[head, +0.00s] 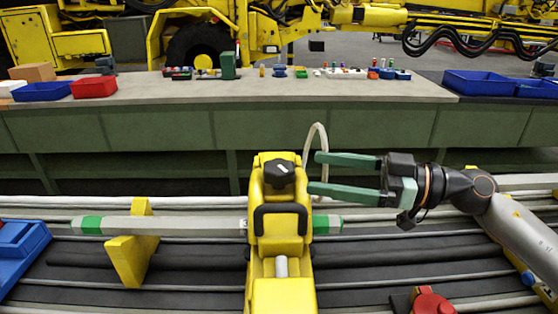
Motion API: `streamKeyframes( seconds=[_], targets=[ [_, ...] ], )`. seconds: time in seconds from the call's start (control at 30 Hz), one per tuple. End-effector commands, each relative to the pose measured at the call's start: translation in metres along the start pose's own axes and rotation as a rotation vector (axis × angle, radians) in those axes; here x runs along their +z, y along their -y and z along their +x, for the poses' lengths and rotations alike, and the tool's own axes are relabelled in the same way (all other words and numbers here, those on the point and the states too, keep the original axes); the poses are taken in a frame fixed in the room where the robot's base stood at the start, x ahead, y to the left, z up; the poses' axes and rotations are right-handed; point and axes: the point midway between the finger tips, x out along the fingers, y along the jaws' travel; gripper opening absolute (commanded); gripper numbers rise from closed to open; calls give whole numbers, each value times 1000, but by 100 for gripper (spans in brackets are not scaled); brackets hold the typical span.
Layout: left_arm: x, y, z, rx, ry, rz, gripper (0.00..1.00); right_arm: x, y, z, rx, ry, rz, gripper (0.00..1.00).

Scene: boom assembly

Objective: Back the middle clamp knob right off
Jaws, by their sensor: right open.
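The middle clamp (281,225) is a yellow block near the centre of the head view. Its black knob (279,174) sits on top, and a black handle (281,214) is on its front face. A grey bar (180,225) with green ends passes through or behind the clamp. My right gripper (315,173) comes in from the right with its two green fingers apart. The fingers point left, and their tips are just right of the knob with nothing seen between them and the knob. My left gripper is not in view.
A yellow wedge-shaped support (131,260) stands under the bar at left. A pale hose loop (319,135) rises behind my right fingers. A blue bin (18,248) is at the left edge, and a red part (433,302) is at the bottom right. A workbench (350,92) runs behind.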

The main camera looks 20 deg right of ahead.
Motion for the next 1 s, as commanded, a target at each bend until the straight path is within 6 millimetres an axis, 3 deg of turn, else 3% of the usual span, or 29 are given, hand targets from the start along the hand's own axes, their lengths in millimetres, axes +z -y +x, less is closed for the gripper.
streamKeyframes(
  seconds=[0.3, 0.6, 1.0],
  targets=[
    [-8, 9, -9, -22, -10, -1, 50, -4, 0, 41, -2, -5, -1, 97],
    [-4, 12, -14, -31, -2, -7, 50, -2, 0, 75, -2, -3, 0, 97],
    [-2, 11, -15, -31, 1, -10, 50, 0, 0, 81, -1, 0, -1, 97]
  ],
)
